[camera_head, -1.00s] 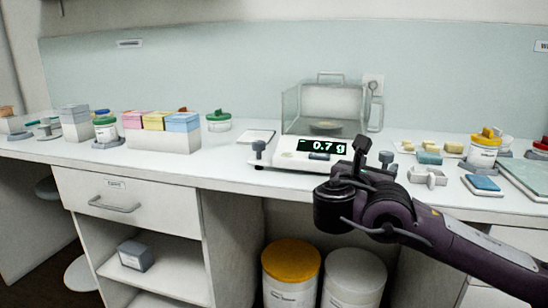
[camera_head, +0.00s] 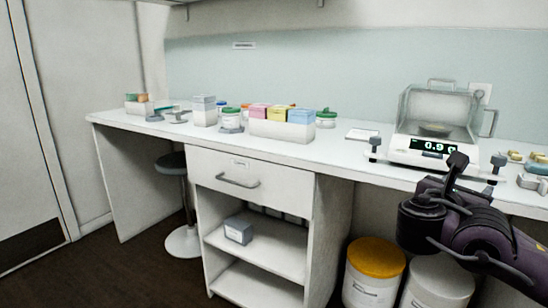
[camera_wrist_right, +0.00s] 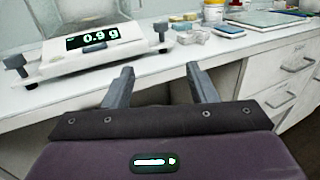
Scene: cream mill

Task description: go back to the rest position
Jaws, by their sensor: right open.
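My right gripper (camera_wrist_right: 160,88) is open and empty in the right wrist view, its two fingers apart with nothing between them. In the head view my right gripper (camera_head: 478,168) is in front of the bench's front edge, just below the balance. The balance (camera_head: 428,155) stands on the bench with a clear draft shield, and its display reads about 0.9 g. It also shows in the right wrist view (camera_wrist_right: 60,68), left of the fingers. My left gripper is not in view.
The white bench (camera_head: 345,152) holds a box of pink, yellow and blue packs (camera_head: 283,128) and a green-lidded jar (camera_head: 326,118). Below are an orange-lidded drum (camera_head: 375,258) and a white drum (camera_head: 440,280). A stool (camera_head: 180,205) and open dark floor (camera_head: 130,270) lie to the left.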

